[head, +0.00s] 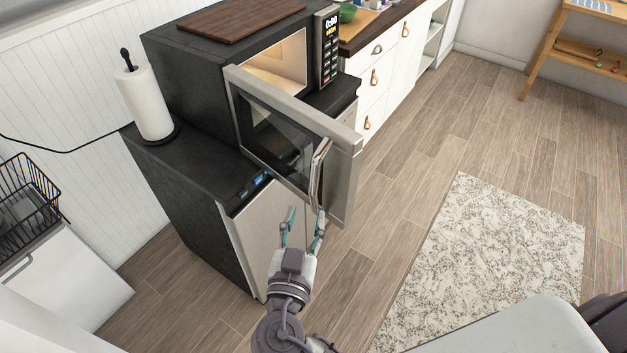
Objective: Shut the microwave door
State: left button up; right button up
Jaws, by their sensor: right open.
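The black microwave (190,62) stands on a dark counter at the upper left, its lit inside showing. Its door (345,165) is open and swings out toward me, with a steel frame and dark glass. The door's upright handle (320,170) is on the outer side near the free edge. My right gripper (305,213) is open below the handle, its fingers pointing up. The right fingertip overlaps the handle's lower end in the picture; I cannot tell whether they touch. My left gripper is not in view.
A small steel-fronted appliance (262,232) stands under the door. A paper towel roll (148,100) is left of the microwave, and a wooden board (240,18) lies on top of it. A wire basket (25,205) is far left. The floor and patterned rug (480,262) at right are clear.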

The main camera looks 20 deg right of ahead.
aim_at(313, 186)
jog(key=p+x, duration=0.3)
jog(key=x, duration=0.6)
jog(key=shift+r, duration=0.15)
jog(key=shift+w+d, duration=0.15)
jog(key=shift+w, duration=0.2)
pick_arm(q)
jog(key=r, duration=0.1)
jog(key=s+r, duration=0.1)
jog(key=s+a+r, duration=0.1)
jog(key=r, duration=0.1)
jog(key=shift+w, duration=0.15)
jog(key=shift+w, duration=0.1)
pick_arm(e)
grip_shut()
